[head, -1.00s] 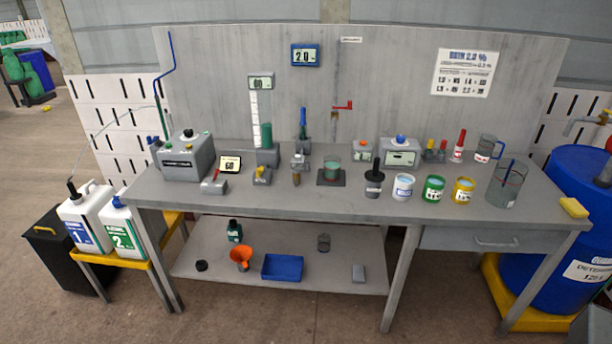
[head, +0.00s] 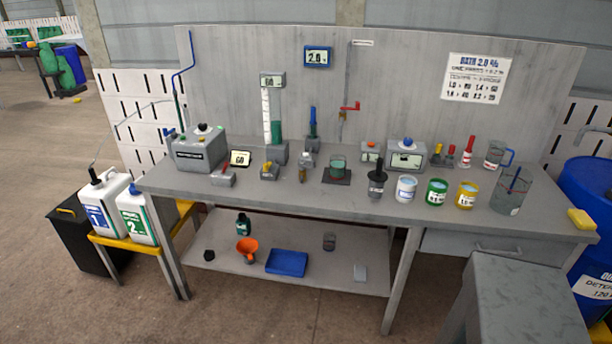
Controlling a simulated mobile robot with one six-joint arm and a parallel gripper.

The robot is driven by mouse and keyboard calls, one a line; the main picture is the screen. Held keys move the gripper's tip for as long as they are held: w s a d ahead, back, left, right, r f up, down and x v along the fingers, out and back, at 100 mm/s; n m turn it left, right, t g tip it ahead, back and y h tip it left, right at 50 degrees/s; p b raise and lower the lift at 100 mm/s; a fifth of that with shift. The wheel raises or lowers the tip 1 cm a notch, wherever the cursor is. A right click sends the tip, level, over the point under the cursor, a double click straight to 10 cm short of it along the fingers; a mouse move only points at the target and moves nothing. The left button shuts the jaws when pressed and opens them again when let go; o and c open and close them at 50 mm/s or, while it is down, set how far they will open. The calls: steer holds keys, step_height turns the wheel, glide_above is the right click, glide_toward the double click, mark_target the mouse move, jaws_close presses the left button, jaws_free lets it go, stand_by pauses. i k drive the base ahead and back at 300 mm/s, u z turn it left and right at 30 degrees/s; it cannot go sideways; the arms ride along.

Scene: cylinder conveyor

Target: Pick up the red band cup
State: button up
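Three labelled cups stand in a row on the grey bench (head: 330,199): a white one with a blue band (head: 406,189), a green one (head: 437,192) and a yellow one (head: 467,195). None of them shows a clear red band. Behind them at the right stands a clear jug (head: 495,155) with a blue handle and a small red mark on its side. It is too small to tell if this mark is a band. My gripper is not in view.
A large clear beaker (head: 511,192) holding sticks and a yellow sponge (head: 581,219) are at the bench's right end. A grey flat-topped stand (head: 522,300) is close at lower right. Canisters (head: 137,215) stand at the left. The floor front left is clear.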

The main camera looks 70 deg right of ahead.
mark_target(338, 167)
steer(key=u, duration=0.8)
steer(key=k, duration=2.2)
steer(key=z, duration=0.6)
